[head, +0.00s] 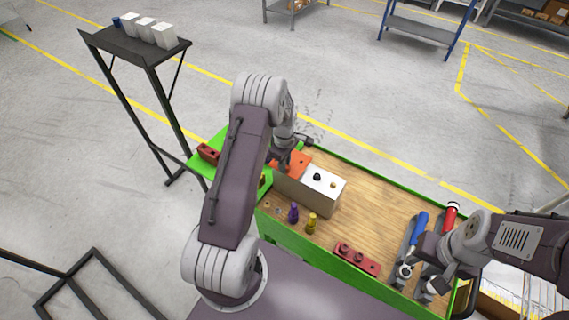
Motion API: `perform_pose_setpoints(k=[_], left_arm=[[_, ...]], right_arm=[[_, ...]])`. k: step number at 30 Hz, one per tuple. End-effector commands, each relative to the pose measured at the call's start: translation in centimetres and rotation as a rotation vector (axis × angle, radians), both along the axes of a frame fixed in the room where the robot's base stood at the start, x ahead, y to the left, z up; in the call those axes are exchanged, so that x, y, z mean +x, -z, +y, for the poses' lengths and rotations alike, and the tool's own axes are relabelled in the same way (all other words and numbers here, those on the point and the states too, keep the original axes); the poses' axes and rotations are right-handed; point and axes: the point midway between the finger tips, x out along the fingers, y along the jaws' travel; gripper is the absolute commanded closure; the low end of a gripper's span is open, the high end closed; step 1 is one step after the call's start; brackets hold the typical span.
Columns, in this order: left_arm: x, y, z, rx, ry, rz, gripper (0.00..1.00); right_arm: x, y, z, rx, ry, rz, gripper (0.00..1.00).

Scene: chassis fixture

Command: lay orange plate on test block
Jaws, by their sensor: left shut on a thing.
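The orange plate (301,160) is at the far left end of the test block, partly hidden by my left arm. My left gripper (284,165) is shut on the plate at its left part. The test block (325,204) is a pale box on the wooden bench top, with a black knob and a small brass knob on its upper face. I cannot tell whether the plate touches the block. My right gripper (428,275) is low at the right end of the bench, by the tools; its fingers are too unclear to tell open from shut.
The wooden bench (378,214) has a green rim. A purple piece (293,212), a brass piece (312,223) and a red block with holes (357,259) stand in front of the block. A blue-handled tool (418,229) lies at right. A dark stand (135,48) holds white blocks.

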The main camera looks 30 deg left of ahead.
Motion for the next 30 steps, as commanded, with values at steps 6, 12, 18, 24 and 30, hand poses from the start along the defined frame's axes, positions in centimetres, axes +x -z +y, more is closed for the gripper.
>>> perform_pose_setpoints(k=[6,12,18,24,30], left_arm=[[0.0,2.3,0.0,0.000,0.000,-0.001,1.00],[0.1,2.3,0.0,0.001,0.000,-0.002,1.00],[0.0,2.3,-0.1,0.000,0.001,-0.001,1.00],[-0.1,2.3,-0.3,0.000,0.000,-0.001,1.00],[0.0,2.3,-0.3,0.000,0.000,-0.002,1.00]], right_arm=[[0.0,1.8,0.0,0.000,0.000,0.000,0.64],[0.0,1.7,0.0,0.000,0.000,0.000,0.64],[0.0,1.7,0.0,0.000,0.000,0.000,0.64],[0.0,1.7,0.0,0.000,0.000,0.000,0.64],[0.0,1.7,0.0,0.000,0.000,0.000,0.64]])
